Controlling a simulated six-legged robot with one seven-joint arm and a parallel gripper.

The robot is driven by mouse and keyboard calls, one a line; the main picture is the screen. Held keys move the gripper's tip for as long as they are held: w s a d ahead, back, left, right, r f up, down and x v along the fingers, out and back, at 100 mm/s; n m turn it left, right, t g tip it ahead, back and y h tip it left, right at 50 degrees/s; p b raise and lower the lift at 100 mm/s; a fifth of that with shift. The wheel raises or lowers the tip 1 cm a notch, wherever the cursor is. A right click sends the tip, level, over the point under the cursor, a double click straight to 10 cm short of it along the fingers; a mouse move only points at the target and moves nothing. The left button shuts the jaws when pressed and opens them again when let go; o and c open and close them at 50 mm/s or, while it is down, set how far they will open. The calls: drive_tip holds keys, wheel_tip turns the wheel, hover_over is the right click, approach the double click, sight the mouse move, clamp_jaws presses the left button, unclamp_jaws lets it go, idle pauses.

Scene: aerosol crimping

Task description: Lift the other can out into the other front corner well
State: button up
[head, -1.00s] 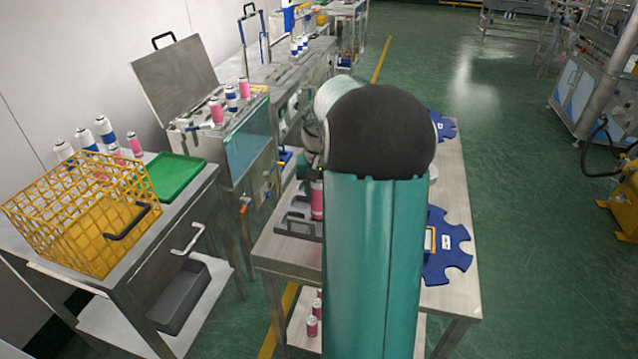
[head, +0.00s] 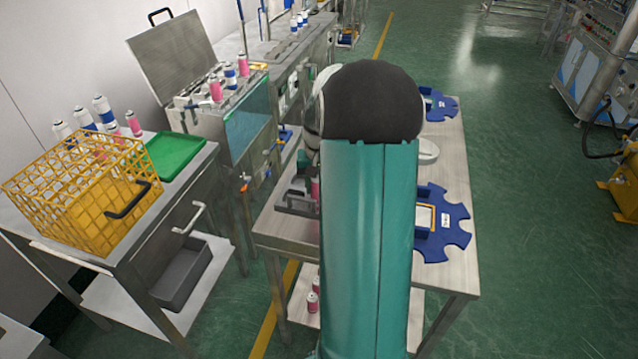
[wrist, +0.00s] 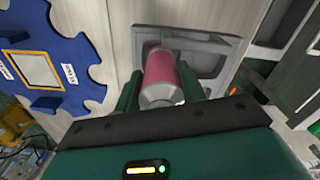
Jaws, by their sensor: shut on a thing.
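A pink can (wrist: 160,75) with a pale silver end is between the two green fingers of my gripper (wrist: 160,88) in the wrist view. The fingers are shut on its sides. Behind it is a grey tray (wrist: 215,57) with recessed wells on the table. The can overlaps the tray in this view, and I cannot tell whether its far end touches a well.
Blue star-shaped plates lie on the table's right side (head: 445,235) and far end (head: 437,105). Pink cans (head: 313,300) stand on the lower shelf. To the left, a cart carries a yellow wire basket (head: 60,215) and green tray (head: 178,155). An open-lidded steel machine (head: 200,115) stands behind.

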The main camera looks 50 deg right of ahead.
drive_tip(key=shift+f, duration=0.45)
idle(0.4)
drive_tip(key=o, duration=1)
drive_tip(key=shift+o, duration=0.2)
wheel_tip(320, 180, up, 14)
drive_tip(key=shift+f, duration=0.1)
